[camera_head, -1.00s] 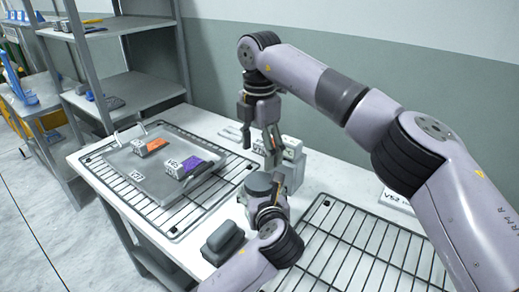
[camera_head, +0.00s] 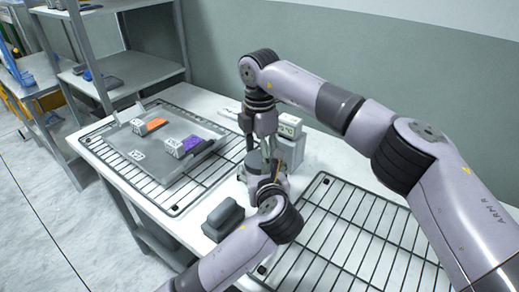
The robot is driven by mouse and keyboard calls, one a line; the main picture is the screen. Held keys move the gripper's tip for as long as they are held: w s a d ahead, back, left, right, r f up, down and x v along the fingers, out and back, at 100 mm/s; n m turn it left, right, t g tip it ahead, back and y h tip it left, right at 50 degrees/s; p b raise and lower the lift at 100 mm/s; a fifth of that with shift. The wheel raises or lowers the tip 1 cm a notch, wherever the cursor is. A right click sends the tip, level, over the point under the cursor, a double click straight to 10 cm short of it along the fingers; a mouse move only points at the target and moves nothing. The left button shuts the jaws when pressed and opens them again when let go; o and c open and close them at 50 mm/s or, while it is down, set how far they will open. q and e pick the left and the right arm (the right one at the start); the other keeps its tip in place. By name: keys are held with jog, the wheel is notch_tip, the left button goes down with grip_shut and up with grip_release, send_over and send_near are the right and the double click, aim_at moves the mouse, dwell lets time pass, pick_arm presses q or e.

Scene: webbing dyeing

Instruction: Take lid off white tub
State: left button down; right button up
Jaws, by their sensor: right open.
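A small round tub with a grey lid (camera_head: 253,158) stands on the table, near the middle of the view. Most of its body is hidden behind my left gripper. My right gripper (camera_head: 266,152) points down from above, open, with its fingertips close over the lid; I cannot tell whether they touch it. My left gripper (camera_head: 270,180) is low at the near side of the tub, mostly covered by its own wrist. I cannot tell whether its fingers are around the tub.
A wire rack on the left holds a grey tray (camera_head: 150,177) with orange (camera_head: 156,125) and purple (camera_head: 193,143) pieces. A dark grey block (camera_head: 222,218) lies before the tub. A pale boxy device (camera_head: 291,145) stands behind. An empty wire rack (camera_head: 345,235) fills the right.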

jog(key=shift+c, duration=0.4)
jog(key=c, duration=0.8)
jog(key=o, duration=1.2)
jog(key=shift+c, duration=0.2)
notch_tip(320, 180, up, 4)
jog(key=shift+r, duration=0.15)
notch_tip(320, 180, up, 4)
jog(key=shift+f, duration=0.2)
jog(key=shift+c, duration=1.4)
jog(key=shift+f, duration=3.95)
jog(key=shift+c, duration=0.4)
